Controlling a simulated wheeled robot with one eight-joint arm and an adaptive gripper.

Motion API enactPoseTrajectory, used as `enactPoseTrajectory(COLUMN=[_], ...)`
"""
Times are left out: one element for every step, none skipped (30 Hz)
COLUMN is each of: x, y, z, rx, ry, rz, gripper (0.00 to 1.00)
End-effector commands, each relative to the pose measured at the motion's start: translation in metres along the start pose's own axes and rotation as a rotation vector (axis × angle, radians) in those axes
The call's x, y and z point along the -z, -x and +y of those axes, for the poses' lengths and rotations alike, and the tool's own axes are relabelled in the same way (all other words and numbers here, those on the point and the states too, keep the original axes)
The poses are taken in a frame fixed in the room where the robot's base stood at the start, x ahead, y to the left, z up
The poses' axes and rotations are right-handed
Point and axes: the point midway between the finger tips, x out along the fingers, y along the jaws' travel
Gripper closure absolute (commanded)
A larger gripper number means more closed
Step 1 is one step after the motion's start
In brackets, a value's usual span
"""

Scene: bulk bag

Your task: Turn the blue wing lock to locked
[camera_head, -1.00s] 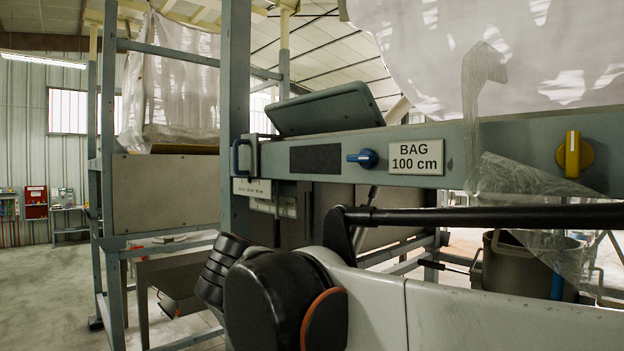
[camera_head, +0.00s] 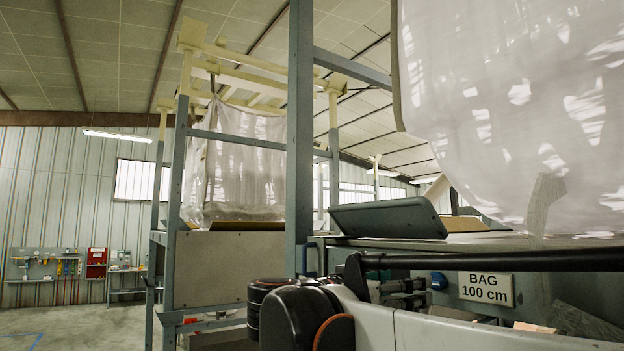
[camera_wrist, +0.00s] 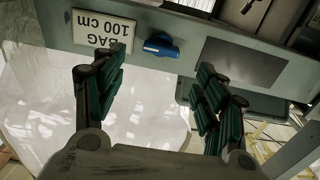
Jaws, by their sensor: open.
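The blue wing lock (camera_wrist: 162,46) sits on the grey beam, beside the white "BAG 100 cm" plate (camera_wrist: 103,32). In the wrist view, which is upside down, its pale-edged wing lies roughly along the beam. In the head view the blue lock (camera_head: 439,281) shows small, left of the plate (camera_head: 486,289), partly hidden by my arm. My gripper (camera_wrist: 152,88) is open and empty, its dark green fingers spread wide. In the wrist picture the lock appears above and between the fingertips, apart from them. I cannot tell the exact distance.
A dark panel (camera_wrist: 242,62) lies on the beam near the lock. A tilted dark console (camera_head: 388,219) stands above it. A large whitish bag (camera_head: 510,110) hangs at right. A steel post (camera_head: 300,140) rises left of the console. Open floor (camera_head: 70,325) shows at far left.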

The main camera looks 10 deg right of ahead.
Motion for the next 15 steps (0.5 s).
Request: enactPoseTrajectory(x=[0.002, 0.002, 0.002, 0.002, 0.002, 0.002, 0.002, 0.001, 0.001, 0.001, 0.001, 0.001, 0.001, 0.001, 0.000], y=[-0.012, -0.018, -0.025, -0.031, -0.036, -0.043, -0.047, -0.051, -0.056, -0.059, -0.061, -0.064, -0.066, -0.068, -0.070], z=[-0.001, -0.001, -0.001, -0.001, -0.001, -0.001, -0.001, -0.001, -0.001, -0.001, -0.001, -0.001, -0.002, -0.002, -0.002], rx=[-0.005, -0.005, -0.005, -0.005, -0.005, -0.004, -0.004, -0.004, -0.003, -0.003, -0.002, -0.002, -0.001, -0.001, -0.001], ry=[0.000, 0.000, 0.000, 0.000, 0.001, 0.001, 0.001, 0.001, 0.001, 0.001, 0.001, 0.001, 0.001, 0.001, 0.001], rz=[0.000, 0.000, 0.000, 0.000, 0.000, 0.000, 0.000, -0.001, -0.001, -0.001, -0.001, -0.001, -0.001, -0.001, -0.001], gripper=[0.34, 0.34, 0.34, 0.34, 0.34, 0.34, 0.34, 0.34, 0.34, 0.34, 0.34, 0.34, 0.34, 0.34, 0.34])
